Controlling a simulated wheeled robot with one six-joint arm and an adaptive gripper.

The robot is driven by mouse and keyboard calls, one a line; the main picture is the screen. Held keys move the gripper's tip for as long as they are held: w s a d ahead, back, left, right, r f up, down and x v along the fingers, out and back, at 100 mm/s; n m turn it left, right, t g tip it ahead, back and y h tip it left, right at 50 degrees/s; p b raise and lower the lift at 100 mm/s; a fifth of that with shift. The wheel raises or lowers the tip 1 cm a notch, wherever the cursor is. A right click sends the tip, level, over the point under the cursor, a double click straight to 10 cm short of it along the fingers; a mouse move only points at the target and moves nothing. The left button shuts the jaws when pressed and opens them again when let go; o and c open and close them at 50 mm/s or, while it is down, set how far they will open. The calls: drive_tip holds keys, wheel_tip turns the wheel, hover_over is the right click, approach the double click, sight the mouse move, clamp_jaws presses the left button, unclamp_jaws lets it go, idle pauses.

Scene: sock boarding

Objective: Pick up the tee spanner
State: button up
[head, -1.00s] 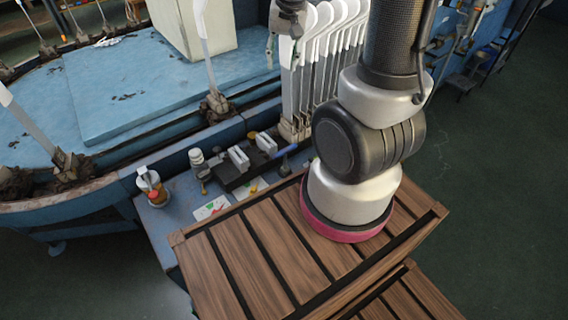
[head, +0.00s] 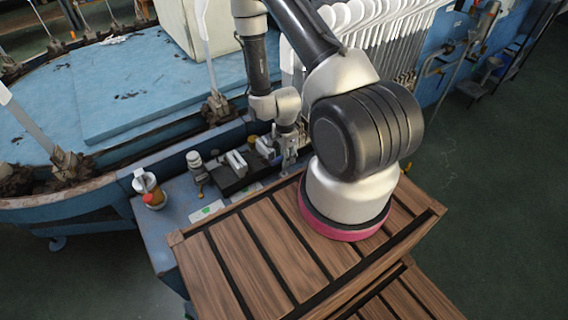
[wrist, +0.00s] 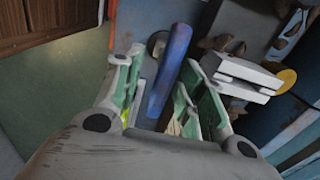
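The tee spanner (wrist: 172,68) shows in the wrist view as a blue bar or handle. It lies between the two fingers of my gripper (wrist: 162,80), with a gap on each side. My gripper is open and reaches down over the blue bench. In the head view my gripper (head: 288,157) is at the right end of the dark tool block, and it hides the spanner there. The rest of the spanner is not clear in the wrist view.
A dark block with white pieces (head: 237,172) stands just left of my gripper. A bottle (head: 150,190) and a small grey fitting (head: 196,168) stand further left. White sock boards (head: 400,40) rise behind.

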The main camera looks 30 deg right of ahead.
sight(284, 173)
drive_tip(key=f, duration=0.5)
drive_tip(key=shift+w+f, duration=0.2)
drive_tip(key=shift+f, duration=0.15)
drive_tip(key=shift+c, duration=0.3)
clamp_jaws()
